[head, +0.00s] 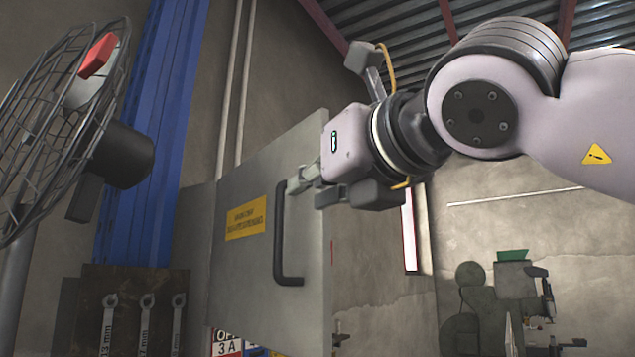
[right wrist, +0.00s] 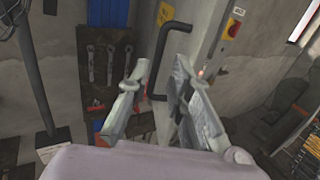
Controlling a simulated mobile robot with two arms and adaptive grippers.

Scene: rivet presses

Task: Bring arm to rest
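My right arm comes in from the right in the head view, raised high. Its gripper (head: 309,188) is by the upper end of the dark handle (head: 280,240) on a grey cabinet door (head: 306,240). In the right wrist view the two fingers of this gripper (right wrist: 161,68) stand apart with nothing held. The handle (right wrist: 157,62) shows in the gap beyond the fingertips; whether a finger touches it I cannot tell. My left arm and gripper are not in view.
A caged fan (head: 60,120) stands at the left, before a blue post (head: 155,130). A board with several wrenches (head: 147,325) hangs below. A green-grey machine (head: 480,305) stands at the lower right. A red switch (right wrist: 233,27) shows in the wrist view.

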